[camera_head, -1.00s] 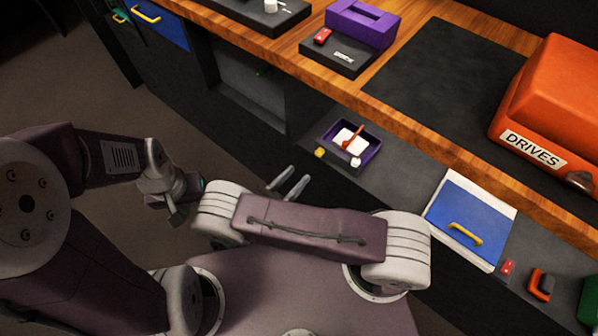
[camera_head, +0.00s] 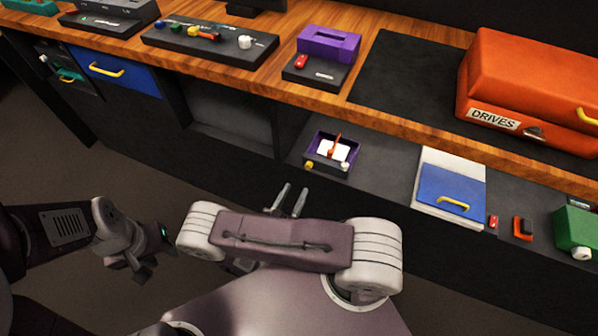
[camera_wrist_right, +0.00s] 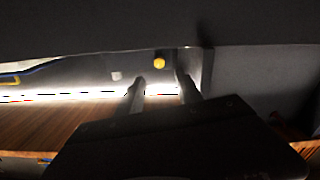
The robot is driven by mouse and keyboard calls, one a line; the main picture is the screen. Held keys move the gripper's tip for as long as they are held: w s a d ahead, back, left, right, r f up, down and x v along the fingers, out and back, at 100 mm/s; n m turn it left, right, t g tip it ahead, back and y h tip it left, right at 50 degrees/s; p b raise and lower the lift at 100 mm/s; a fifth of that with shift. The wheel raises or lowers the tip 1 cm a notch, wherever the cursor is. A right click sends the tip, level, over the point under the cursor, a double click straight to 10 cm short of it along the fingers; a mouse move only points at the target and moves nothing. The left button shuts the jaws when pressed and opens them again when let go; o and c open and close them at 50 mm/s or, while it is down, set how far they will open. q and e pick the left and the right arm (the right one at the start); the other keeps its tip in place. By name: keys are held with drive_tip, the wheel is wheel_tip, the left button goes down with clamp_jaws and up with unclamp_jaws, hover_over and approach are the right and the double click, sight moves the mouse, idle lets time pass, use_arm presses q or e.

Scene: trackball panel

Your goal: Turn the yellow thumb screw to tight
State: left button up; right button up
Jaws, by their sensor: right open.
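A small yellow knob (camera_head: 308,164), which looks like the thumb screw, sits on the front edge of a dark panel with a purple-rimmed tray (camera_head: 352,151), below the wooden worktop. A white knob (camera_head: 345,167) is to its right. In the right wrist view the yellow knob (camera_wrist_right: 159,63) shows just beyond the fingertips, with the pale knob (camera_wrist_right: 116,75) to its left. My right gripper (camera_head: 290,199) is open and empty, short of the panel and apart from the knob. My left gripper (camera_head: 145,268) is low at the left, away from the panel; its jaws are unclear.
An orange case (camera_head: 525,85) marked DRIVES stands on the worktop (camera_head: 400,127). A blue flap (camera_head: 450,188) with a yellow handle is right of the tray. A purple block (camera_head: 328,44) and a black knob panel (camera_head: 210,42) are at the back. Open floor lies left.

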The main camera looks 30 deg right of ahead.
sight(308, 168)
drive_tip(key=b+x, duration=0.1)
drive_tip(key=x, duration=0.7)
drive_tip(key=shift+s+d+f, duration=0.1)
drive_tip(key=shift+d+f, duration=0.1)
drive_tip(key=shift+w+d+r, duration=0.15)
drive_tip(key=shift+w+d, duration=0.25)
drive_tip(key=shift+w, duration=0.05)
clamp_jaws()
